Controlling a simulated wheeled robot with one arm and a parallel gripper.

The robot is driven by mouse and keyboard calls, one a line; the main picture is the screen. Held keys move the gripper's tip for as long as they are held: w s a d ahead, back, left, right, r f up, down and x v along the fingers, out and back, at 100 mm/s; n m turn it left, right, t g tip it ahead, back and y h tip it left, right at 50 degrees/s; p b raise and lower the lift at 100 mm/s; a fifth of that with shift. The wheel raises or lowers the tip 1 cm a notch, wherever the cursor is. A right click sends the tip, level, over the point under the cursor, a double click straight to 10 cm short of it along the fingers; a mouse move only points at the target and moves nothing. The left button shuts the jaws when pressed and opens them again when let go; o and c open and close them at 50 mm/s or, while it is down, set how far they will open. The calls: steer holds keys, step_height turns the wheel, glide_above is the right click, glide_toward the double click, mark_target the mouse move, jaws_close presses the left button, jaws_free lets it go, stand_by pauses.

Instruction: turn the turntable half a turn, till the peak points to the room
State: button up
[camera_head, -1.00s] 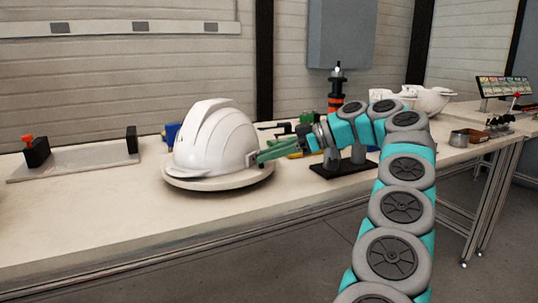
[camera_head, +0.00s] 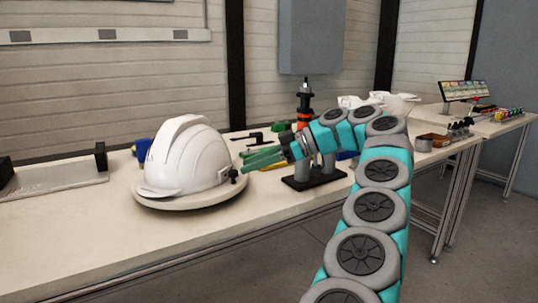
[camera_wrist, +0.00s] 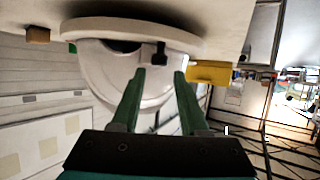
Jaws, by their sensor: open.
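The white helmet shell (camera_head: 188,155) sits upright on the round pale turntable (camera_head: 196,201), its peak (camera_head: 160,189) towards the lower left in the head view. A small black peg (camera_head: 233,175) stands at the turntable's right rim. My gripper (camera_head: 243,161) has green fingers and is open and empty, just right of the helmet and near the peg. In the wrist view, which is upside down, the peg (camera_wrist: 160,52) hangs from the turntable (camera_wrist: 125,29) in line with the gap between my open fingers (camera_wrist: 159,74). The helmet (camera_wrist: 100,72) is behind them.
A black stand with an orange-banded column (camera_head: 304,130) is close to my wrist. A yellow object (camera_wrist: 210,72) lies near one finger in the wrist view. A grey plate fixture (camera_head: 55,179) is at the left. The bench front (camera_head: 100,235) is clear.

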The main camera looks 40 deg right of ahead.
steer(key=shift+s+d+r+p, duration=0.1)
steer(key=shift+s+d+p, duration=0.45)
steer(key=shift+s+d, duration=0.1)
steer(key=shift+s+d+r, duration=0.4)
steer(key=shift+s+r, duration=0.1)
steer(key=shift+r, duration=0.05)
steer(key=shift+s+d, duration=0.25)
steer(key=shift+d, duration=0.1)
